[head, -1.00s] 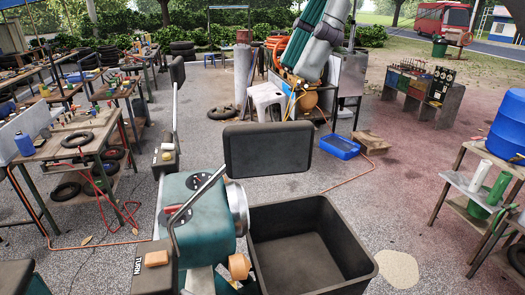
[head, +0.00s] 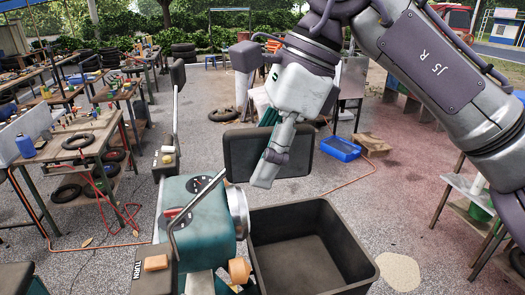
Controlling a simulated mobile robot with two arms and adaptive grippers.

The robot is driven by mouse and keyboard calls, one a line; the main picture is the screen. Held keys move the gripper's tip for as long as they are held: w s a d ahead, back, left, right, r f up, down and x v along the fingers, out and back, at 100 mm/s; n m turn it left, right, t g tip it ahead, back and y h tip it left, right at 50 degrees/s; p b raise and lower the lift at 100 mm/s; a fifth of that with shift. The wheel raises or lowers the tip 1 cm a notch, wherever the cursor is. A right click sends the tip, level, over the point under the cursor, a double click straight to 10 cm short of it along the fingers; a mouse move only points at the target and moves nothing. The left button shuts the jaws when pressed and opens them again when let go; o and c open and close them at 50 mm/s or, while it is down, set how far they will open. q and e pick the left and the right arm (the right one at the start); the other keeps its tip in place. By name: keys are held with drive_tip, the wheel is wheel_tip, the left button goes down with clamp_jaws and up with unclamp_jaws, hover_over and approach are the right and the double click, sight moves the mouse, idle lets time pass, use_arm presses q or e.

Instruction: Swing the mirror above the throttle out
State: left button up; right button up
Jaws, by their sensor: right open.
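A dark rectangular mirror (head: 240,152) stands on a bent grey stalk (head: 192,205) that rises from a black box marked TURN (head: 152,272) with an orange knob. A second dark mirror (head: 178,74), seen nearly edge-on, stands on a thin upright stalk from another black box (head: 166,163) with a pale knob. I cannot tell which box is the throttle. My right gripper (head: 267,172) points down and covers part of the large mirror's right half; I cannot tell whether it touches. It is open and holds nothing visible. My left gripper is out of view.
A teal housing (head: 190,238) with gauges stands between the boxes. An open dark bin (head: 340,230) stands to its right. A blue tray (head: 341,149) lies on the ground behind. Workbenches (head: 75,145) line the left. Open gravel lies between.

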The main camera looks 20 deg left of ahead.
drive_tip(key=shift+c, duration=0.2)
clamp_jaws()
drive_tip(key=shift+s, duration=0.1)
